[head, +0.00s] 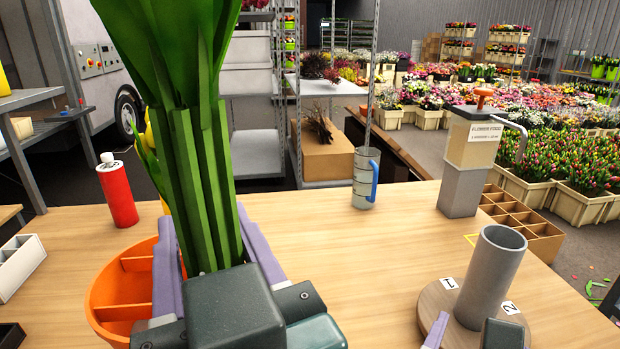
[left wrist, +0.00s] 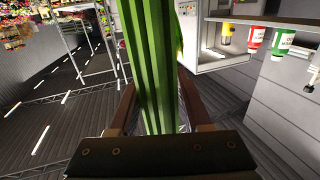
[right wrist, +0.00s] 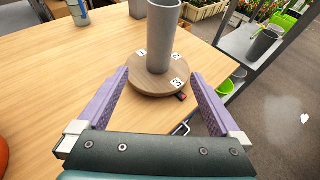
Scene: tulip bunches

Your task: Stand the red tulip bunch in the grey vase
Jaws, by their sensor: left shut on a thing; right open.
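My left gripper (head: 207,225) is shut on a tulip bunch (head: 195,130), a thick sheaf of green stems and leaves held roughly upright above the table. Its blooms are out of view, so their colour cannot be told; its lower stem ends are hidden behind the gripper. The bunch also shows between the fingers in the left wrist view (left wrist: 150,60). The grey vase (head: 491,275), a plain upright cylinder, stands on a round wooden turntable (head: 432,297) at the right; its mouth shows no flowers. My right gripper (right wrist: 160,75) is open and empty, in front of the vase (right wrist: 162,35).
An orange divided bowl (head: 110,300) sits behind my left gripper, with yellow blooms (head: 148,140) partly hidden nearby. A red bottle (head: 117,192), a metal jug with blue handle (head: 364,180) and a flower food dispenser (head: 468,160) stand farther back. The table's middle (head: 370,250) is clear.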

